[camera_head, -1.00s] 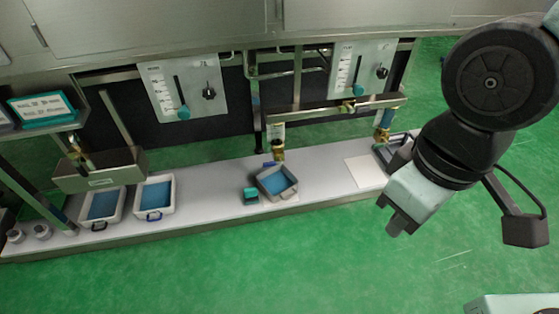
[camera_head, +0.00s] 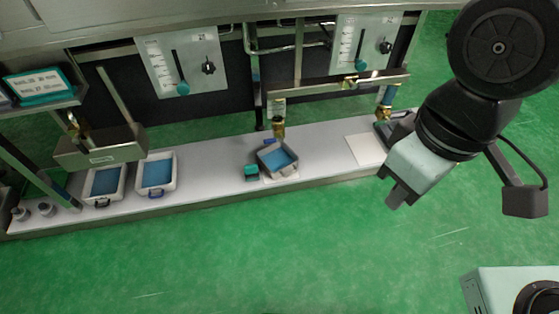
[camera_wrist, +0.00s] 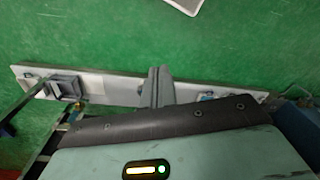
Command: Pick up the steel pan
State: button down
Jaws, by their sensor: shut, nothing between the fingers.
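A grey metal pan (camera_head: 292,167) with blue inside sits tilted in angle on the white bench, near the middle of the head view; it looks like the steel pan. A small teal block lies at its left. My gripper (camera_head: 396,197) hangs at the right of the head view, over the green floor in the picture, apart from the pan. It is shut and empty. In the wrist view my gripper's fingers (camera_wrist: 159,85) are together in front of the bench strip. A grey container (camera_wrist: 66,87) shows at the left there; I cannot tell which one it is.
Two white trays (camera_head: 173,175) with blue inside stand left on the bench (camera_head: 220,172). A white sheet (camera_head: 365,149) lies at its right, beside a dark rack partly behind my arm. Brass nozzles (camera_head: 278,130) hang above the bench. The green floor (camera_head: 250,250) in front is clear.

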aim_at(277, 159)
jog(key=i+j+z, duration=0.45)
jog(key=j+z, duration=0.25)
jog(key=i+j+z, duration=0.15)
jog(key=j+z, duration=0.2)
jog(key=i+j, duration=0.1)
jog(key=j, duration=0.65)
jog(key=i+z, duration=0.05)
